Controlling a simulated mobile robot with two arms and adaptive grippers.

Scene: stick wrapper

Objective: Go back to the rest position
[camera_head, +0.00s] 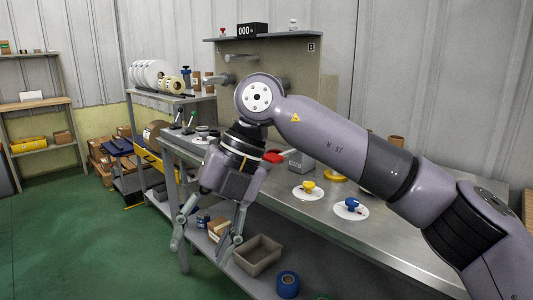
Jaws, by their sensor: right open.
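My right gripper (207,240) hangs down in front of the metal workbench (262,187), its fingers spread apart with nothing between them. My right arm comes in from the right edge and bends down at the wrist, covering part of the bench and the panel behind it. My left gripper is not in the head view.
A yellow knob (308,187) and a blue knob (352,204) stand on white discs on the bench. Below are a grey bin (258,256) and a blue roll (288,284). Shelves (40,103) stand far left. Green floor (80,240) is clear at left.

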